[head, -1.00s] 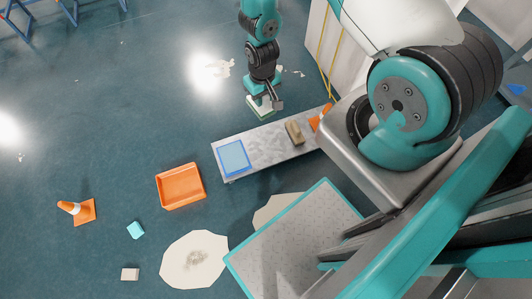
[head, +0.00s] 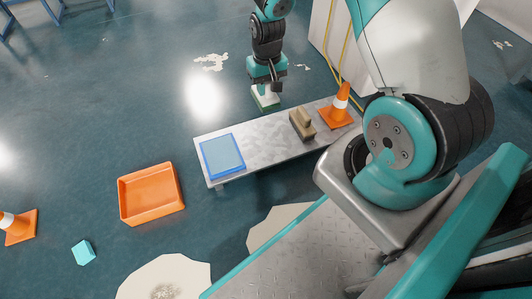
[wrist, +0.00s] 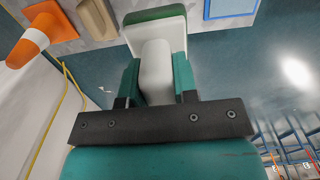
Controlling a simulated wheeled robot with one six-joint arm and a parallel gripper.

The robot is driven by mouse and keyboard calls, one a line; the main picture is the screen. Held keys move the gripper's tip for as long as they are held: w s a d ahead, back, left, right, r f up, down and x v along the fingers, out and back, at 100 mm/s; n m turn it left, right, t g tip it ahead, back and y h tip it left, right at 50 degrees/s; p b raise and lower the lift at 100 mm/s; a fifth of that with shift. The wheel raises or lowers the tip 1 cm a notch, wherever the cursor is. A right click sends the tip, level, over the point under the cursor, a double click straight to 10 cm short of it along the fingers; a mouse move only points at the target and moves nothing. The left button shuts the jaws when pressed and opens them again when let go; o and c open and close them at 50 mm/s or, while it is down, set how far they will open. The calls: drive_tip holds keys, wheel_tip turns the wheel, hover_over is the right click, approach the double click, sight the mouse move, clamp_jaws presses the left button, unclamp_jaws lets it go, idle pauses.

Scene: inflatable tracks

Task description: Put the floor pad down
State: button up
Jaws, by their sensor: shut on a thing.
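The floor pad (head: 265,97), a white block with a handle and a green face, is in my gripper (head: 267,85). In the wrist view the two teal fingers of my gripper (wrist: 157,82) are shut on the white handle of the pad (wrist: 157,22). The green face points away from my gripper. In the head view the pad appears just beyond the far long edge of the grey metal bench (head: 262,141); its height is hard to tell. A blue-bordered light-blue square (head: 222,155) lies on the bench's left end.
A tan block with a raised grip (head: 302,125) and an orange cone (head: 338,110) stand on the bench's right part. An orange tray (head: 151,193), a teal cube (head: 83,252) and another cone (head: 17,226) are on the floor. Bench surface between square and tan block is clear.

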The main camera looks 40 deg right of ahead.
drive_tip(key=shift+d+f+b, duration=0.15)
drive_tip(key=shift+f+b, duration=0.4)
drive_tip(key=shift+f, duration=0.2)
wheel_tip(320, 180, down, 20)
drive_tip(key=b, duration=1.1)
drive_tip(key=shift+r+b, duration=0.2)
drive_tip(key=shift+b, duration=0.15)
drive_tip(key=shift+f, duration=0.2)
drive_tip(key=o, duration=0.9)
